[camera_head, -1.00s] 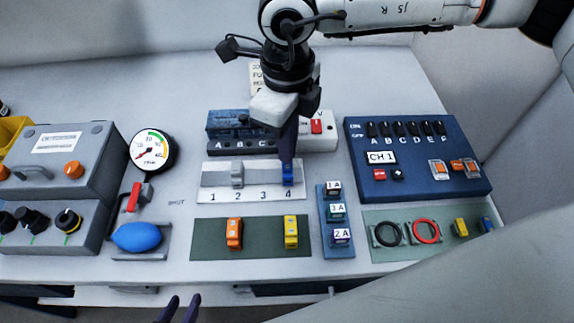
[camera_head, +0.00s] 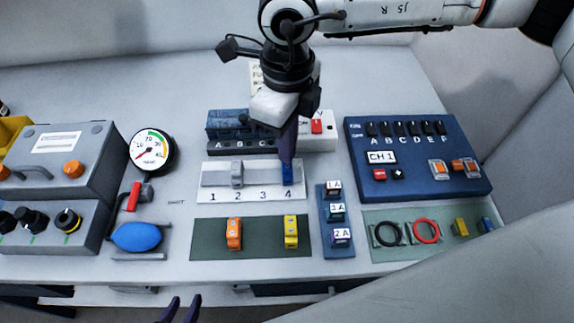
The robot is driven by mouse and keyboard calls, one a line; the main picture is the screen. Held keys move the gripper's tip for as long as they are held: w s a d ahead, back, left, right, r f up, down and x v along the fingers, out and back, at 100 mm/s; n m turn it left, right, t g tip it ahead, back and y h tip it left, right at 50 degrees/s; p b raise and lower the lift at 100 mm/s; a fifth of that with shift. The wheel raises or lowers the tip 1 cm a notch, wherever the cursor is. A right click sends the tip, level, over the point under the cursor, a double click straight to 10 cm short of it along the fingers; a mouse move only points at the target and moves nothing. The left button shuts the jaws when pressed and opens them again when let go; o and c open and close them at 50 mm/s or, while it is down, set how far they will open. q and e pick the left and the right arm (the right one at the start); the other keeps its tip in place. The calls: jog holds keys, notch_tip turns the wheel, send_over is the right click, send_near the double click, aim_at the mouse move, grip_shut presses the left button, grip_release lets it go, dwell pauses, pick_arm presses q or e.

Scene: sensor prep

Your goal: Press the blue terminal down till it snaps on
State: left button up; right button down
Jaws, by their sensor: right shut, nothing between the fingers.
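The blue terminal (camera_head: 287,175) sits on the white rail block (camera_head: 221,191) at position 4. A grey terminal (camera_head: 237,174) sits at position 2 on the same rail. My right gripper (camera_head: 288,160) points down onto the top of the blue terminal, its dark fingers together with nothing held. The fingers hide the terminal's upper part, and I cannot tell whether it is fully seated. My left gripper (camera_head: 180,308) shows only as two dark fingertips at the bottom edge, apart and empty, in front of the bench.
An orange terminal (camera_head: 234,234) and a yellow terminal (camera_head: 291,232) stand on the green mat (camera_head: 262,240) in front of the rail. A fuse strip (camera_head: 337,248) is to its right. A dark switch block (camera_head: 225,146) and a blue panel (camera_head: 430,183) lie close by.

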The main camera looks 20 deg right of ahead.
jog(key=shift+f+b, duration=0.65)
jog(key=shift+f, duration=0.05)
jog(key=shift+r, duration=0.1)
dwell(0.4)
notch_tip(320, 180, up, 7)
jog(key=p, duration=0.3)
dwell(0.4)
dwell(0.4)
